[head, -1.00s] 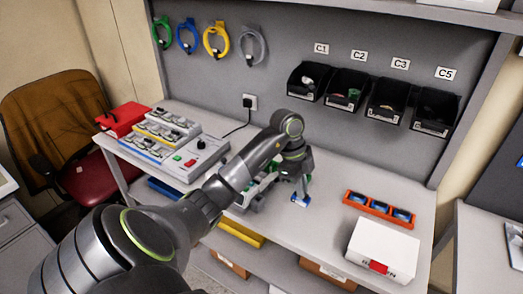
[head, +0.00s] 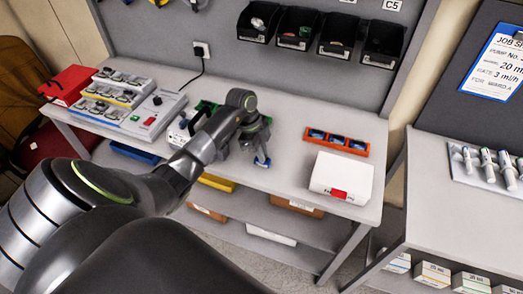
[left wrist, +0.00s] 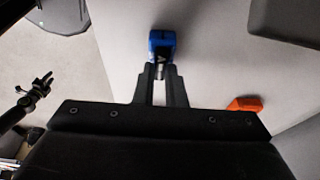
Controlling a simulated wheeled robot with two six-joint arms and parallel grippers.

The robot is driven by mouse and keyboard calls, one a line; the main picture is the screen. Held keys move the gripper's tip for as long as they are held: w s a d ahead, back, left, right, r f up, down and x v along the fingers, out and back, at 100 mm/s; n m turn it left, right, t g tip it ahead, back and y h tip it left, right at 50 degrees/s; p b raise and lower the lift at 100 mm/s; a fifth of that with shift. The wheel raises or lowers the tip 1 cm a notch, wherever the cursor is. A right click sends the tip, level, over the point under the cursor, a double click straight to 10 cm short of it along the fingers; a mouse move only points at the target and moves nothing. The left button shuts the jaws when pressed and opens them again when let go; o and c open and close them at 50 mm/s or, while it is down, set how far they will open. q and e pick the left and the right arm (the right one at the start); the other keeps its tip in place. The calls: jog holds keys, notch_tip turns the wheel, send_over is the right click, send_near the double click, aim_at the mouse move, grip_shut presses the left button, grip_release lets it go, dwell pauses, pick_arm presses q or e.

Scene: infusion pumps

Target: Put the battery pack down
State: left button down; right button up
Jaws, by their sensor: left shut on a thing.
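My left gripper (head: 261,156) points down over the workbench (head: 285,180), left of the orange tray. It is shut on the small blue battery pack (head: 262,163). In the left wrist view the battery pack (left wrist: 162,40) shows at the tips of the gripper's fingers (left wrist: 161,72), against the pale bench top. The pack is at or just above the bench; I cannot tell whether it touches.
A pump unit (head: 186,128) is just left, partly behind my arm. Black bins (head: 296,32) hang behind. Bare bench lies around the pack.

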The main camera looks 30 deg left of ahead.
pick_arm(q)
jog(key=shift+f, duration=0.1)
jog(key=c, duration=1.5)
grip_release()
jog(key=shift+r, duration=0.25)
jog(key=b+v, duration=0.3)
jog(key=v, duration=0.8)
jog(key=shift+a+r, duration=0.2)
jog(key=shift+r, duration=0.2)
jog(key=shift+d, duration=0.1)
